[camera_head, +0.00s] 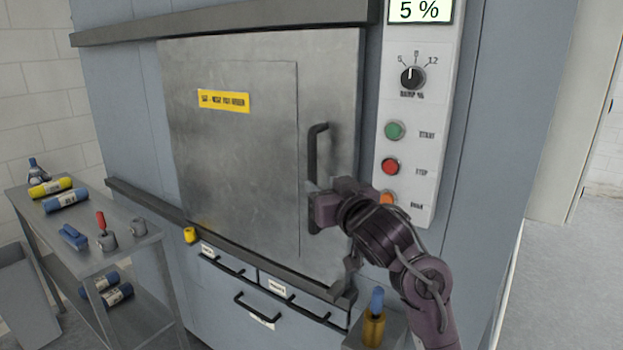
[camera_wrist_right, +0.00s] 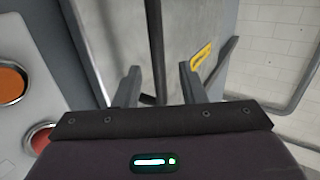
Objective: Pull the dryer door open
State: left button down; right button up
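The dryer door (camera_head: 230,140) is a grey steel panel with a yellow label, set in a blue-grey cabinet; I see no clear gap at its edge. Its black vertical bar handle (camera_head: 313,150) is on the right side of the door. My right gripper (camera_head: 316,208) is at the handle's lower end and hides part of it. In the right wrist view the gripper's two fingers (camera_wrist_right: 158,85) are apart, with the handle bar (camera_wrist_right: 155,45) between them and room visible on both sides. The door (camera_wrist_right: 120,35) lies behind. My left gripper is not in view.
A control panel (camera_head: 407,180) with a knob and green, red and orange buttons is just right of my right gripper. Drawers (camera_head: 262,310) and a bottle (camera_head: 374,322) are below. Floor (camera_head: 560,290) is clear at right.

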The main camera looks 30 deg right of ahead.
aim_at(314, 170)
jog(key=w, duration=0.2)
jog(key=w+d+r, duration=0.1)
jog(key=w, duration=0.1)
jog(key=w+p, duration=0.1)
jog(key=w, duration=0.1)
jog(key=shift+w+d+r, duration=0.1)
jog(key=shift+d+r, duration=0.05)
jog(key=shift+d, duration=0.15)
jog(key=shift+w+d, duration=0.1)
jog(key=shift+w, duration=0.45)
grip_shut()
